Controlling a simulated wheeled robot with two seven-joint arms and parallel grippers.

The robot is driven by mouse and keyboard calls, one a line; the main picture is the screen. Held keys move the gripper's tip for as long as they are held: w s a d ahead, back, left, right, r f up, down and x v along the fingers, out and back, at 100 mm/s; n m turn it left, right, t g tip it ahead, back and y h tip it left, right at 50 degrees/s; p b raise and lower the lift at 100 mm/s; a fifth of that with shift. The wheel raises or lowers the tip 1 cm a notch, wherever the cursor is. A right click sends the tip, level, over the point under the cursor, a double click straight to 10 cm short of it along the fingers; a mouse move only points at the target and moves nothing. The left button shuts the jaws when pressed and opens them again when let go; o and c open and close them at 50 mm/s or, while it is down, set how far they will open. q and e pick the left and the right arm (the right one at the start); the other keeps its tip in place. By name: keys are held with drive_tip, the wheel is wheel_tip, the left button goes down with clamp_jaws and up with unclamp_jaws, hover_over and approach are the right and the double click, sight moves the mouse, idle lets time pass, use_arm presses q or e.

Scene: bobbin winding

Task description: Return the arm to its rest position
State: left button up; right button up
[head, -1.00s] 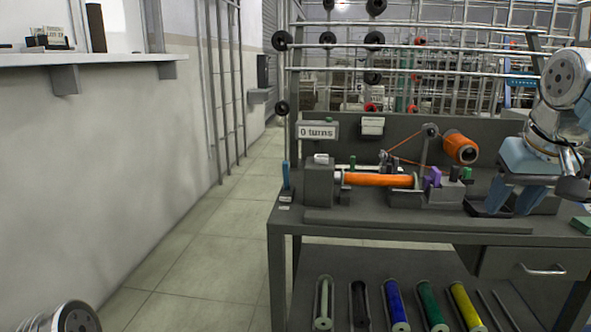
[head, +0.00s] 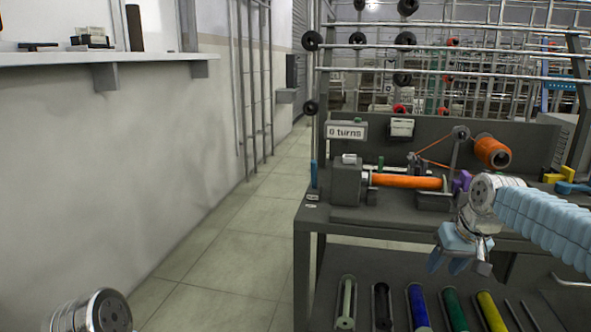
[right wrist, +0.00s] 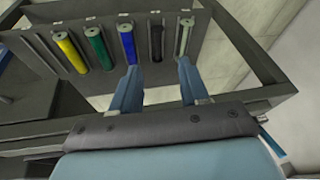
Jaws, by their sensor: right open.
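My right gripper (head: 455,264) is open and empty in the head view, in front of the workbench's front edge and pointing down. In the right wrist view its two blue fingers (right wrist: 157,88) stand apart with nothing between them. The winding machine (head: 347,180) on the bench carries an orange bobbin (head: 407,182), which lies level. An orange thread runs up to an orange supply spool (head: 491,151). A sign (head: 346,131) reads "0 turns". Only a round silver joint of my left arm shows at the bottom left; the left gripper is out of view.
The workbench (head: 309,216) has a lower shelf with several coloured rods, including a blue one (head: 417,306) and a yellow one (head: 490,312). They also show in the right wrist view. A wall shelf (head: 120,57) is at the left. The floor (head: 215,262) left of the bench is clear.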

drive_tip(key=s+a+f+g+y, duration=0.1)
drive_tip(key=a+f, duration=0.4)
drive_tip(key=f, duration=0.5)
drive_tip(key=s+a+f+y, duration=0.1)
drive_tip(key=a+f, duration=0.4)
drive_tip(key=f, duration=0.5)
drive_tip(key=s+a+f+g+y, duration=0.1)
drive_tip(key=a+f, duration=0.4)
drive_tip(key=f, duration=0.4)
drive_tip(key=s+a+f, duration=0.3)
drive_tip(key=s+f, duration=0.4)
drive_tip(key=s, duration=0.3)
drive_tip(key=s+a+f+g, duration=0.1)
drive_tip(key=s+a+f, duration=0.3)
drive_tip(key=s+f, duration=0.4)
drive_tip(key=shift+s+a+f+m, duration=0.2)
drive_tip(key=shift+s+m, duration=0.2)
drive_tip(key=shift+s, duration=0.75)
